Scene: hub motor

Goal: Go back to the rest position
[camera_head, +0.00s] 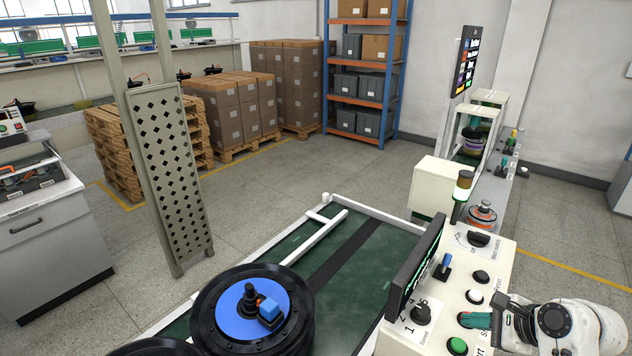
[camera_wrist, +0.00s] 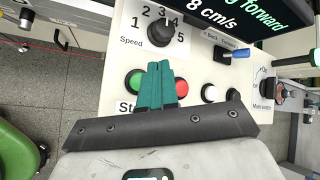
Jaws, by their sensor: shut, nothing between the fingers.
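My gripper (camera_head: 464,319) is at the lower right of the head view, beside the white control panel (camera_head: 452,279). In the wrist view its two green fingers (camera_wrist: 160,88) are together and empty. They point at the panel, between the green button (camera_wrist: 136,80) and the red button (camera_wrist: 180,87). I cannot tell whether the fingertips touch the panel. The speed knob (camera_wrist: 160,34) and a white button (camera_wrist: 209,93) also show there. The red button is hidden in the head view.
A black display (camera_head: 414,270) stands along the panel's left edge. A green conveyor (camera_head: 326,262) carries black wheels with a blue hub (camera_head: 243,310). A signal lamp (camera_head: 463,190) rises behind the panel. Open floor (camera_head: 290,185) lies beyond the conveyor.

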